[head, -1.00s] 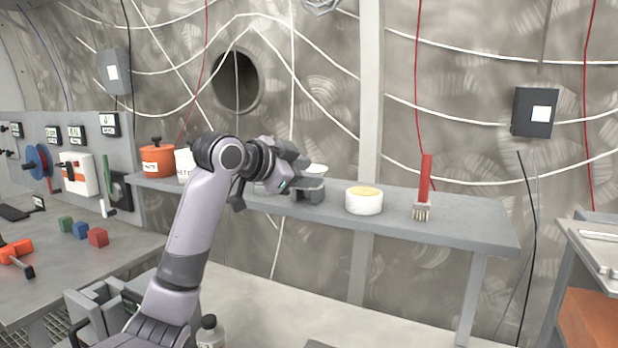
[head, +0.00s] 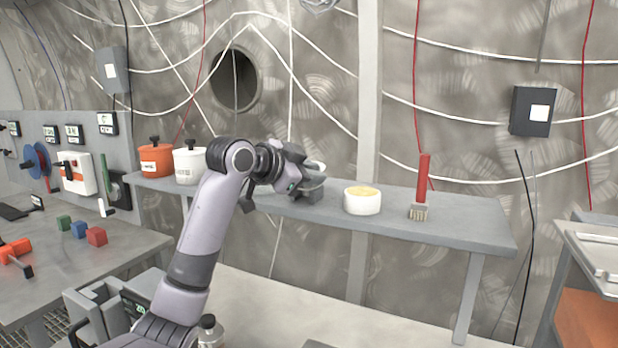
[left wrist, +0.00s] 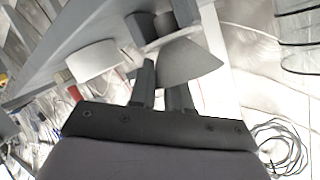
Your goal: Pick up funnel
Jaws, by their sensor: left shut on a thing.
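The funnel shows in the head view only as a pale rim (head: 318,165) behind my left gripper (head: 312,188), above the shelf. In the left wrist view it is a pale grey cone (left wrist: 190,63) at the fingers of my left gripper (left wrist: 163,45). The gripper is shut on the funnel. The fingers and wrist hide much of it, and I cannot tell whether it touches the shelf. My right gripper is not in view.
The grey shelf (head: 455,228) also holds an orange pot (head: 155,161), a white pot (head: 188,166), a white tub with yellowish contents (head: 362,202) and a red-handled brush (head: 423,180). Coloured cubes (head: 80,230) lie on the left bench. The shelf's right end is clear.

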